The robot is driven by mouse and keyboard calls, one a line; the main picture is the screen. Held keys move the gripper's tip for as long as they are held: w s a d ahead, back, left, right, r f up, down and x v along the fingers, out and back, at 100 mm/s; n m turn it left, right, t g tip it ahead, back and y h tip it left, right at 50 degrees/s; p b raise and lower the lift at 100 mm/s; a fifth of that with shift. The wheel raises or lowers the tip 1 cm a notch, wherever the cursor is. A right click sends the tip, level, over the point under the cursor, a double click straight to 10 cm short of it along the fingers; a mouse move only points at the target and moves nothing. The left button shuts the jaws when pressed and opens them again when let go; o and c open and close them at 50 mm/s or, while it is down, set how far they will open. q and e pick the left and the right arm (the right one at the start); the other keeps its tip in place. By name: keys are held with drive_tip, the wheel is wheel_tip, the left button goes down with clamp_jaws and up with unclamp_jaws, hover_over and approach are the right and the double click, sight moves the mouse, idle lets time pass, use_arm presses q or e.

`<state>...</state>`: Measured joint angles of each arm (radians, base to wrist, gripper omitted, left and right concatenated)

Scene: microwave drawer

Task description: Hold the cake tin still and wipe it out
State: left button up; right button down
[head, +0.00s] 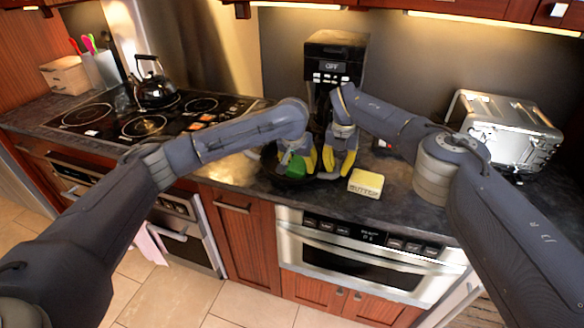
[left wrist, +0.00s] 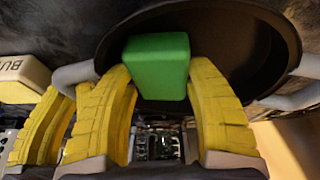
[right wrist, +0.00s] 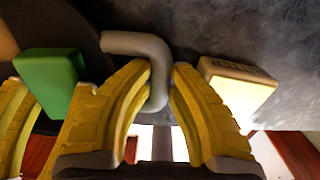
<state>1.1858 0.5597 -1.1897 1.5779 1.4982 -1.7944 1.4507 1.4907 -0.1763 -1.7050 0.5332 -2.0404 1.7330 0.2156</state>
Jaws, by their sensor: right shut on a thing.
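The cake tin is a dark round pan (left wrist: 262,62) with grey loop handles, standing on the counter; in the head view my arms and grippers mostly hide it. A green sponge block (head: 297,167) is at the tin, between the fingers of my left gripper (head: 297,172). The sponge also shows in the left wrist view (left wrist: 158,65), a finger close on each side; whether they press on it I cannot tell. My right gripper (head: 338,172) is shut on the tin's grey handle (right wrist: 143,45), to the right of the sponge.
A yellow butter block (head: 366,183) lies just right of my right gripper. A coffee maker (head: 335,60) stands behind, a silver toaster (head: 505,130) at right. The stove (head: 150,118) with a kettle (head: 155,88) is at left. Counter between butter and toaster is mostly clear.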

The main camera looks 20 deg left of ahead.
use_arm(q)
drive_tip(key=shift+d+r, duration=0.15)
drive_tip(key=shift+d, duration=0.1)
drive_tip(key=c, duration=1.1)
drive_tip(key=shift+a, duration=0.15)
drive_tip(key=shift+w+a+f, duration=0.1)
drive_tip(key=shift+a+f, duration=0.05)
drive_tip(key=shift+a, duration=0.5)
drive_tip(key=shift+a+f, duration=0.15)
drive_tip(key=shift+a, duration=0.5)
drive_tip(key=shift+d, duration=0.1)
drive_tip(key=shift+d+f, duration=0.15)
drive_tip(key=shift+d, duration=0.45)
drive_tip(key=shift+d+f, duration=0.15)
drive_tip(key=shift+d, duration=0.4)
